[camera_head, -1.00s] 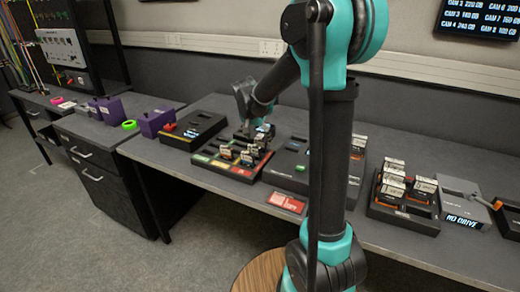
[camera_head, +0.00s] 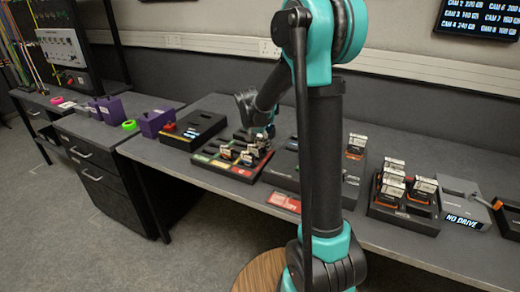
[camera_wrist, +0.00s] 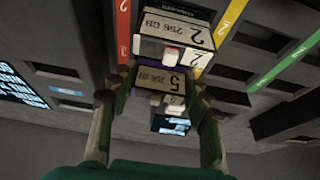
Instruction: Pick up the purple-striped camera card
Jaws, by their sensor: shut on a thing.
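In the wrist view, my gripper (camera_wrist: 155,115) has one finger on each side of a card labelled 5 and 256 GB (camera_wrist: 162,80) and is shut on it. A dark purple strip shows at the card's left edge. Another card labelled 2 and 256 GB (camera_wrist: 175,25) stands just beyond it. In the head view, my gripper (camera_head: 262,130) is at the back of the black card tray with coloured strips (camera_head: 225,168). The held card cannot be made out there. Whether it is clear of the tray cannot be told.
Several other cards stand in the tray. A dark reader block (camera_head: 285,172) is to its right, and a black box (camera_head: 195,128) to its left. A rack of cards (camera_head: 405,208) and a grey box reading NO DRIVE (camera_head: 465,200) stand further right. A red label (camera_head: 284,202) lies in front.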

